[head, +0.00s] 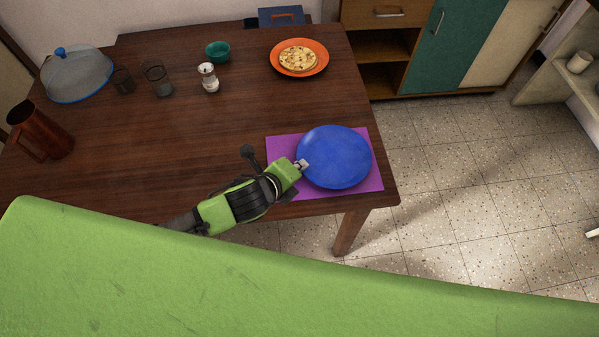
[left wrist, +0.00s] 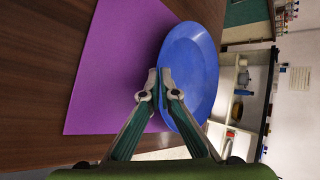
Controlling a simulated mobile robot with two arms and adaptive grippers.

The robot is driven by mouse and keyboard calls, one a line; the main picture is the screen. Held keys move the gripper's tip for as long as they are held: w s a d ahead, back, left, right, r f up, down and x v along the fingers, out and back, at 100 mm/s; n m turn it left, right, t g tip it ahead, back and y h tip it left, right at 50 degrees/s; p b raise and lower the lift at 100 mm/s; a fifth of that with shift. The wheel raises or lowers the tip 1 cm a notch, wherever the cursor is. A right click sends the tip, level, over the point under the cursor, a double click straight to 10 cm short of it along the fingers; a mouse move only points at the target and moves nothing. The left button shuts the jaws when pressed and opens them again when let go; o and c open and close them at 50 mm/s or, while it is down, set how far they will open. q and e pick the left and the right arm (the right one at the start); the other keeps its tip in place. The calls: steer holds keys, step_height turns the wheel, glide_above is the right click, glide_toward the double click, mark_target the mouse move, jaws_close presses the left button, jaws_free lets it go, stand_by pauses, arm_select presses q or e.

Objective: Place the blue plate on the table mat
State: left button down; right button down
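The blue plate (head: 337,157) is over the purple table mat (head: 284,148) at the table's near right corner, covering much of it in the head view. My left gripper (head: 303,164) is at the plate's left rim. In the left wrist view, the fingertips (left wrist: 159,82) are closed on the rim of the plate (left wrist: 190,75). There the plate appears raised off the mat (left wrist: 115,65), with its face roughly along the mat. The exact gap is hard to tell. My right gripper is not in view.
An orange plate with flat food (head: 299,58) stands at the back right. A green bowl (head: 217,51), a shaker (head: 208,78), dark glasses (head: 157,80), a covered dish (head: 78,75) and a copper pitcher (head: 39,131) stand farther left. The table's middle is clear.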

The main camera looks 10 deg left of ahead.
arm_select(q)
steer(key=shift+f, duration=0.1)
steer(key=shift+f, duration=0.1)
steer(key=c, duration=2.6)
jaws_free()
steer(key=shift+f, duration=0.1)
steer(key=shift+o, duration=0.2)
steer(key=v, duration=1.2)
